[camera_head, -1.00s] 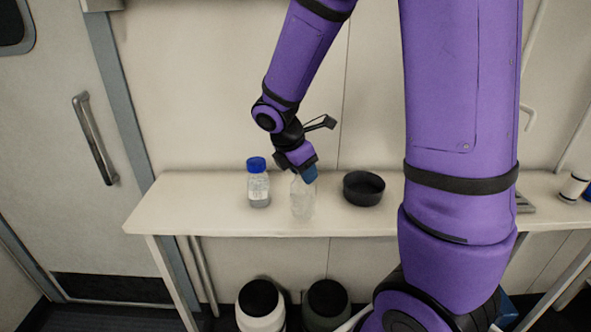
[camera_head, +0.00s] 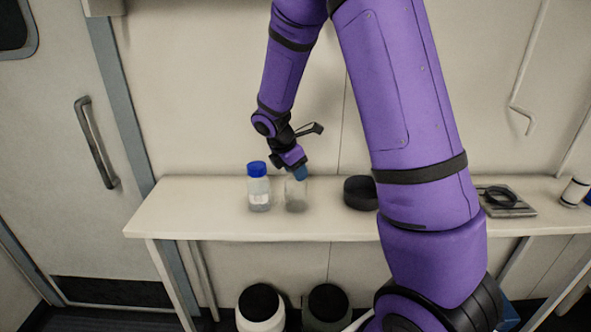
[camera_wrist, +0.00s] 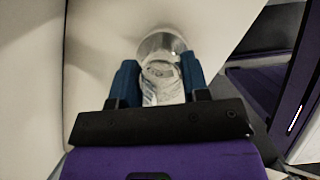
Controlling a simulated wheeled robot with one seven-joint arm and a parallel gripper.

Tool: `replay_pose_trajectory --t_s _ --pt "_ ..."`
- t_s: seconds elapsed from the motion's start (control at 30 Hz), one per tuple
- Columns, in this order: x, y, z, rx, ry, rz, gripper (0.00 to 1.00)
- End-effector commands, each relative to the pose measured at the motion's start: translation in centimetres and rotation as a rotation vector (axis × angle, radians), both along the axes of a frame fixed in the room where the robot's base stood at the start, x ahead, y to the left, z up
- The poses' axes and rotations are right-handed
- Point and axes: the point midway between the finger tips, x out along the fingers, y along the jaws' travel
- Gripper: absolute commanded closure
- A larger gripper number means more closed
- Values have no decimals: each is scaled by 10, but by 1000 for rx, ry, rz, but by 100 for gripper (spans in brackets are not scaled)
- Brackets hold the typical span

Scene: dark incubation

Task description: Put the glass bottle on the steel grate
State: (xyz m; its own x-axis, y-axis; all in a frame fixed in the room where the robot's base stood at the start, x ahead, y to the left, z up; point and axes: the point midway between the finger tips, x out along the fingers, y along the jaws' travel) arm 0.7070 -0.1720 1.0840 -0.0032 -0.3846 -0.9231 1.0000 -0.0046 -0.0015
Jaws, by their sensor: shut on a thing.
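A clear glass bottle (camera_head: 296,196) is near the middle left of the white bench in the head view. My gripper (camera_head: 299,172) is shut on its upper part from above. In the wrist view the clear bottle (camera_wrist: 162,68) is between the two blue fingers of my gripper (camera_wrist: 158,80). I cannot tell whether its base touches the bench. The steel grate (camera_head: 523,207) lies on the bench at the right, partly hidden by my arm. A black ring-shaped thing (camera_head: 499,197) lies on it.
A blue-capped bottle (camera_head: 259,190) stands just left of the held bottle. A black round bowl (camera_head: 360,193) stands to its right, between it and the grate. A white cylinder (camera_head: 575,192) is at the far right. The bench's (camera_head: 180,212) left end is clear.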

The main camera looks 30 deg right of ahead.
Motion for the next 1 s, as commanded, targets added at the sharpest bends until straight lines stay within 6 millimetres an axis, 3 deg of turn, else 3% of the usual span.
replay_pose_trajectory --t_s 0.3,0.33,0.4,0.43,0.77,1.0 --pt "0 0 -2 0 -1 -1 100" --pt "0 0 -2 0 -1 -1 51" --pt "0 0 -2 0 -1 -1 34" --pt "0 0 -2 0 -1 -1 32" --pt "0 0 2 0 -3 -1 32" --pt "1 13 34 1 -6 0 32"
